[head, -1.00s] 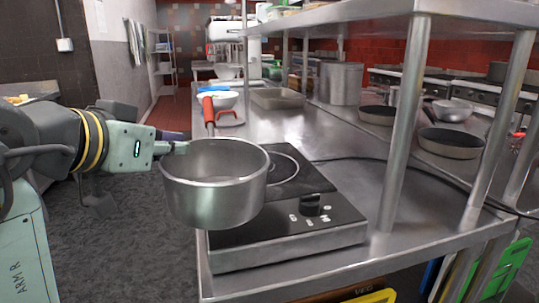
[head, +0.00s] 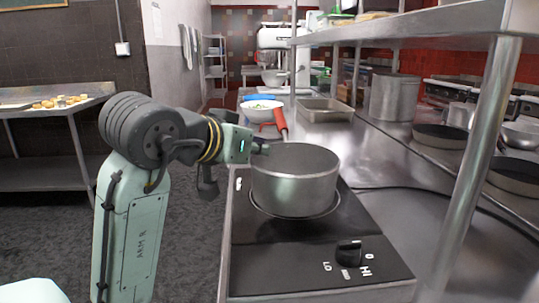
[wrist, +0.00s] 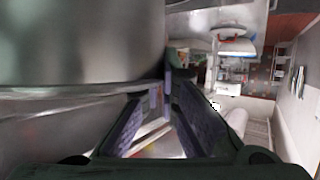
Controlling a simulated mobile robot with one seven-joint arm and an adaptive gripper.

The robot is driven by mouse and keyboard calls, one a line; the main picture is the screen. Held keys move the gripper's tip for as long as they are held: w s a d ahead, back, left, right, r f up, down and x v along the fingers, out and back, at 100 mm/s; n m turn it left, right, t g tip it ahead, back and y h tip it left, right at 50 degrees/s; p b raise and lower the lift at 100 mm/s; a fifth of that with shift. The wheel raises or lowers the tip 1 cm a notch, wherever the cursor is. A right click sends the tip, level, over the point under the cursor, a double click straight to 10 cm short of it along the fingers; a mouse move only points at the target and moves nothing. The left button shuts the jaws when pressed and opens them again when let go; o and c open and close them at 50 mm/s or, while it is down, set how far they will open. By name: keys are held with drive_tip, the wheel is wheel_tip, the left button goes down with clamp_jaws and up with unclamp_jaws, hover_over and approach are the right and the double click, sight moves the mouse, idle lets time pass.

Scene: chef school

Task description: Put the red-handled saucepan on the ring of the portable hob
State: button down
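The red-handled saucepan (head: 295,190) is a grey steel pan, upright over the ring (head: 254,205) of the portable hob (head: 285,255). I cannot tell whether its base touches the ring. My gripper (head: 264,146) reaches in from the left at the pan's back-left rim, near the handle's root. It seems shut on the pan there, though the grip point is mostly hidden. In the wrist view the pan wall (wrist: 80,40) fills the upper left, beside the dark purple fingers (wrist: 160,100).
A steel post (head: 478,150) holds a shelf over the counter's right side. Behind the pan are a white bowl (head: 262,110) and a steel tray (head: 325,110). Dark pans (head: 440,137) and a tall pot (head: 394,97) stand further right. The hob's knob (head: 349,252) is in front.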

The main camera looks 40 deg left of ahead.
drive_tip(key=w+a+f, duration=0.1)
drive_tip(key=w, duration=0.1)
drive_tip(key=w+a+f+p, duration=0.1)
drive_tip(key=w+a, duration=0.1)
drive_tip(key=w+a+f+p, duration=0.1)
drive_tip(key=w+a, duration=0.1)
drive_tip(key=shift+w+f, duration=0.35)
drive_tip(key=shift+f, duration=0.25)
drive_tip(key=shift+f, duration=0.15)
drive_tip(key=c, duration=1.8)
unclamp_jaws()
